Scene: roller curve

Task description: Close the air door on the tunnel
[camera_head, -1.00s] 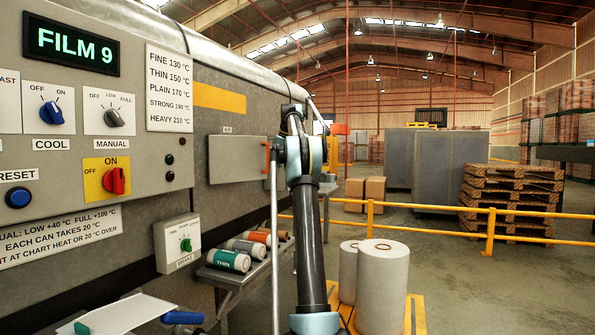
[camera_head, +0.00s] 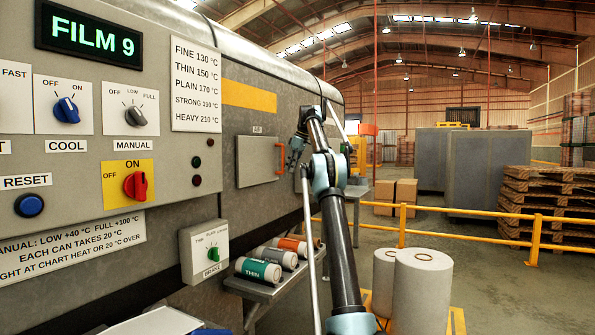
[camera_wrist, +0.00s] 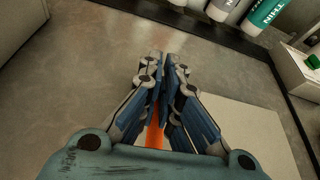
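The air door (camera_head: 258,160) is a grey panel on the tunnel wall under a small "AIR" label, with an orange handle (camera_head: 281,156) at its right side. I cannot tell whether it stands slightly ajar. My gripper (camera_head: 290,160) is just right of the handle in the head view. In the wrist view my gripper (camera_wrist: 166,65) has its fingers close together, with a narrow gap. The orange handle (camera_wrist: 155,138) shows between and behind the fingers; contact cannot be told. The pale door panel (camera_wrist: 250,135) lies below right there.
A control panel with a red switch (camera_head: 136,185) is at the left. White rolls (camera_head: 422,285) and a yellow rail (camera_head: 460,237) stand at the right.

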